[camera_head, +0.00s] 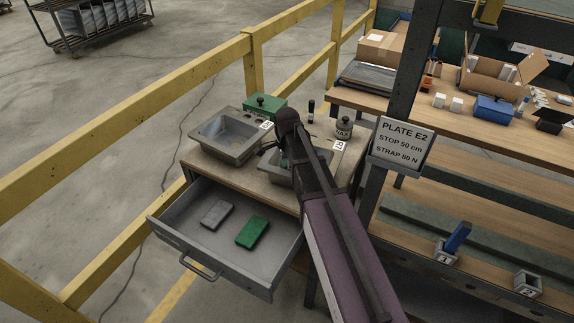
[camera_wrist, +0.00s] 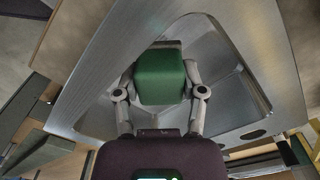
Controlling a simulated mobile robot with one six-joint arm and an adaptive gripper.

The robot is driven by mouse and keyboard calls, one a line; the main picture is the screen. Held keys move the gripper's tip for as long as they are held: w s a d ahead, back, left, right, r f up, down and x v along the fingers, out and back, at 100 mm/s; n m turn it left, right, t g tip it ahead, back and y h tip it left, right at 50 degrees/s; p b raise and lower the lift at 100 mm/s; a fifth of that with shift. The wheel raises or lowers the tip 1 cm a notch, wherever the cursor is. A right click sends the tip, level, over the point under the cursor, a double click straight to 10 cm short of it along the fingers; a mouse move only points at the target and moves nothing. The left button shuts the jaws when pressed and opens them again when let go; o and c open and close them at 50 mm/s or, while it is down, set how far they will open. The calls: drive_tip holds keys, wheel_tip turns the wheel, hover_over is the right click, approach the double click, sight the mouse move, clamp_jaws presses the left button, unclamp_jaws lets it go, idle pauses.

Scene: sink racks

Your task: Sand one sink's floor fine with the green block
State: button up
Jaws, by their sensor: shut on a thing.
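My gripper (camera_wrist: 160,82) is shut on a green block (camera_wrist: 161,76) in the wrist view, one finger on each side. The block is over the basin of a metal sink (camera_wrist: 225,75); whether it touches the floor I cannot tell. In the head view this right-hand sink (camera_head: 271,177) is largely hidden by my arm, and only a little green shows at the gripper. A second sink (camera_head: 213,143) stands to its left, its basin looking empty. Another green block (camera_head: 252,232) and a grey block (camera_head: 217,214) lie in the open drawer.
The drawer (camera_head: 172,232) juts out below the bench. Behind the sinks are a green box (camera_head: 270,105), a dark bottle (camera_head: 311,111) and a jar (camera_head: 344,127). A post with a plate sign (camera_head: 403,142) stands right of my arm. Yellow railings (camera_head: 120,100) run behind and left.

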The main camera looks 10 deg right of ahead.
drive_tip(key=shift+r+p, duration=0.65)
drive_tip(key=shift+r, duration=0.3)
drive_tip(key=shift+r+p, duration=1.5)
drive_tip(key=shift+r, duration=0.1)
wheel_tip(320, 180, up, 12)
drive_tip(key=a+m+p, duration=0.1)
drive_tip(key=m+p, duration=0.8)
drive_tip(key=p, duration=0.3)
drive_tip(key=shift+w+r, duration=0.15)
drive_tip(key=shift+w, duration=0.25)
drive_tip(key=shift+a, duration=0.1)
drive_tip(key=shift+f+b, duration=2.3)
drive_tip(key=shift+f, duration=0.25)
